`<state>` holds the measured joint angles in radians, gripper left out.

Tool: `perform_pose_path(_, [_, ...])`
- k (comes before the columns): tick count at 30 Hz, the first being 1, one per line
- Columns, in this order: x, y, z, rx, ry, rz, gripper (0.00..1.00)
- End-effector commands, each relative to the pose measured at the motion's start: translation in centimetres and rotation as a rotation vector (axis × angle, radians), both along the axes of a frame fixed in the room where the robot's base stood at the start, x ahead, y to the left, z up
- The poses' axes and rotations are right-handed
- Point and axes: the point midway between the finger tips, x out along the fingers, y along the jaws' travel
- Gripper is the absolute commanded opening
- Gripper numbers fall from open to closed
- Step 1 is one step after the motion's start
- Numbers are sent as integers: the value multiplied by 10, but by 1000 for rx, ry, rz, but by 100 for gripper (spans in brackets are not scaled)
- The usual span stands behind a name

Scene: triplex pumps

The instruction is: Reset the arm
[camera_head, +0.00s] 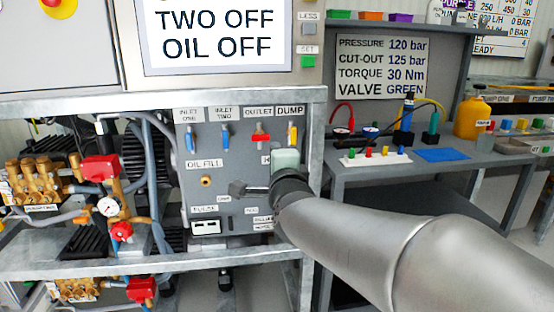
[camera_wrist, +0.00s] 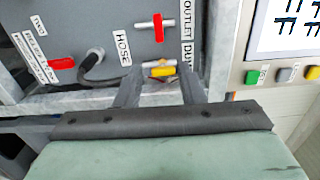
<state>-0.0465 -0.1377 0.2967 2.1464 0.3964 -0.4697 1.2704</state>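My arm (camera_head: 390,250) reaches in from the lower right in the head view. My gripper (camera_head: 238,188) is in front of the grey valve panel (camera_head: 225,150). In the wrist view my gripper (camera_wrist: 158,84) shows two dark fingers standing apart, with nothing seen held between them. The yellow dump valve handle (camera_wrist: 162,71) appears beyond the gap; whether a finger touches it I cannot tell. The dump handle (camera_head: 291,134) also shows in the head view, above the gripper.
The panel also carries blue inlet handles (camera_head: 225,135) and a red outlet handle (camera_head: 261,138). Brass pumps (camera_head: 35,183) with a gauge (camera_head: 109,206) sit at left. A metal frame edge (camera_head: 310,150) stands close to the arm. A grey bench (camera_head: 350,170) is at right.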

Motion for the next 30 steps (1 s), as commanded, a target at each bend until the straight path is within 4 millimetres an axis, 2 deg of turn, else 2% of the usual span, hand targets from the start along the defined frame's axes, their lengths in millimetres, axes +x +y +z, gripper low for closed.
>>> perform_pose_path(8, [-1, -2, 5, -35, 21, 5, 35])
perform_pose_path(11, [-8, -7, 12, -147, 91, 26, 35])
perform_pose_path(14, [-23, -18, 16, -337, 213, 75, 35])
perform_pose_path(20, [-81, -54, 15, -755, 505, 267, 35])
perform_pose_path(24, [-138, -83, 21, -1000, 699, 470, 35])
perform_pose_path(30, [-226, -121, 42, -1230, 919, 820, 35])
